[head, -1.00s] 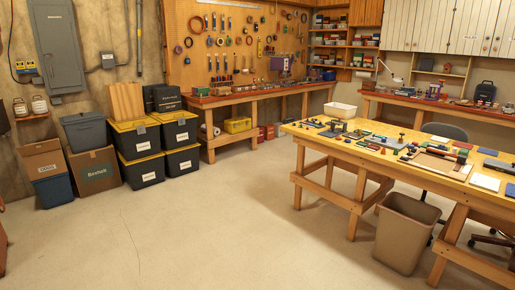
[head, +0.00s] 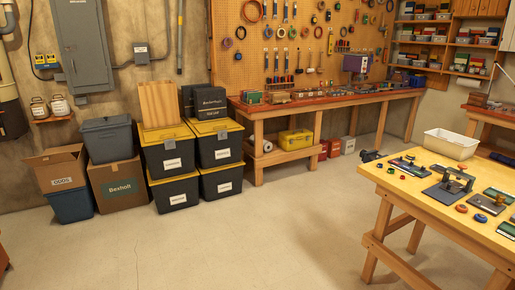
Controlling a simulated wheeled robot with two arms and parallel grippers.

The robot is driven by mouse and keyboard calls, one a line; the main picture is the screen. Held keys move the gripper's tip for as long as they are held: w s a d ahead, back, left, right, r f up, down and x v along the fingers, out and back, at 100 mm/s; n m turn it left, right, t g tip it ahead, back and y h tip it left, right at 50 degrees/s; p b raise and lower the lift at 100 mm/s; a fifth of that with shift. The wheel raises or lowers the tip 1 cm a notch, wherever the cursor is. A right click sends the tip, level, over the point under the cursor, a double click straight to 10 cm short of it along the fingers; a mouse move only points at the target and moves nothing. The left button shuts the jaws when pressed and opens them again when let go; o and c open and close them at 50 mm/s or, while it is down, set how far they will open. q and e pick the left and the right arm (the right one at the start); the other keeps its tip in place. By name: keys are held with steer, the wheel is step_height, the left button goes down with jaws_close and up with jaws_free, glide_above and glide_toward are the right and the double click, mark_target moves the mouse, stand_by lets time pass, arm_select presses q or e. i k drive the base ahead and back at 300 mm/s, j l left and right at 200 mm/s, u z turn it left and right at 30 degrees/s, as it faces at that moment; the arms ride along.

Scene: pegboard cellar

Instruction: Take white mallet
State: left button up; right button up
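I cannot make out a white mallet in this view. Many small tools hang on the pegboard (head: 345,20) on the back wall, too small to tell apart. Small tools and parts lie on the yellow-topped worktable (head: 405,193) at the right and on the red-topped bench (head: 330,93) along the back wall. Neither of my grippers is in view.
Yellow-lidded black bins (head: 172,193), a cardboard box (head: 118,188) and a grey bin (head: 106,140) stand by the left wall. A white tub (head: 450,143) sits at the worktable's far edge. The concrete floor (head: 230,245) in the middle is clear.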

mark_target(310, 70)
steer(key=i+j+u, duration=0.1)
steer(key=i+u, duration=0.2)
steer(key=i, duration=0.4)
steer(key=i+u, duration=0.3)
steer(key=i, duration=0.35)
steer(key=i+l+z, duration=0.15)
steer(key=i+z, duration=0.2)
steer(key=i, duration=0.25)
steer(key=i+z, duration=0.35)
steer(key=i, duration=0.2)
steer(key=i+j+z, duration=0.15)
steer(key=i+z, duration=0.2)
steer(key=i, duration=0.25)
steer(key=i+l+z, duration=0.15)
steer(key=i, duration=0.45)
steer(key=i+z, duration=0.2)
steer(key=i, duration=0.35)
steer(key=i+z, duration=0.15)
steer(key=i, duration=0.45)
steer(key=i+j+z, duration=0.15)
steer(key=i, duration=0.4)
steer(key=i+j+z, duration=0.2)
steer(key=i, duration=0.4)
steer(key=i+l+u, duration=0.5)
steer(key=i, duration=0.35)
steer(key=i+l+u, duration=0.5)
steer(key=i+l, duration=0.15)
steer(key=i, duration=0.1)
